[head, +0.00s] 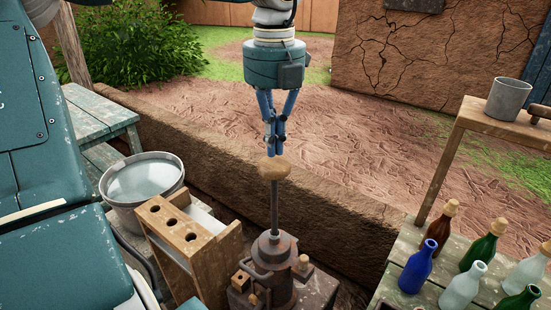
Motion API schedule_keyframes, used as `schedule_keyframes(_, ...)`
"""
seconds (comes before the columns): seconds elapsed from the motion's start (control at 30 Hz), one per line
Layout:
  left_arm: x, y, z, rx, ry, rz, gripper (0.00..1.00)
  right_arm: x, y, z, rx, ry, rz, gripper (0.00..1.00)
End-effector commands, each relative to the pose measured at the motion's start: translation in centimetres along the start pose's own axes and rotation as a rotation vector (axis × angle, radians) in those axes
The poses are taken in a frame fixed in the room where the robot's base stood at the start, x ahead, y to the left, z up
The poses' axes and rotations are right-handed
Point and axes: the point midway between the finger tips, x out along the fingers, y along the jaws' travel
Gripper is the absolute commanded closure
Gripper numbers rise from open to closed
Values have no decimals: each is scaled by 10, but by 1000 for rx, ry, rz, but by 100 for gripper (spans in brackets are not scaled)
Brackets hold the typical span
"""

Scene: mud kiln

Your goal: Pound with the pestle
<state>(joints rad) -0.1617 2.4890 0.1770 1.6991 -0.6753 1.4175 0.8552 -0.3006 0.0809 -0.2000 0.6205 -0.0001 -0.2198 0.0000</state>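The pestle is a thin dark upright rod with a rounded wooden knob (274,168) on top. Its lower end goes into a dark rusty metal body (274,246) and is hidden there. My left gripper (275,151) points straight down over the knob. Its blue fingers are drawn together, with the tips at or just above the knob's top. I cannot tell if they touch it. Nothing shows between the fingers. My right gripper is not in view.
A wooden rack with holes (181,232) and a bucket (142,182) stand left of the metal body. Several bottles (415,270) stand on the right bench. A grey mug (507,98) is on a higher table. A low mud wall (230,165) runs behind.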

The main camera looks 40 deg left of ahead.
Motion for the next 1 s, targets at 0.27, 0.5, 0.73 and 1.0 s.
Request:
schedule_keyframes(0.27,-4,0,0,0,-1,0,100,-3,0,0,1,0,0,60)
schedule_keyframes(0.5,-27,0,0,0,-1,0,100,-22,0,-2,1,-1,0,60)
schedule_keyframes(0.73,-49,0,0,0,-2,0,100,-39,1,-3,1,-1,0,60)
schedule_keyframes(1.0,-50,0,0,0,-1,0,100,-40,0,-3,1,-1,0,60)
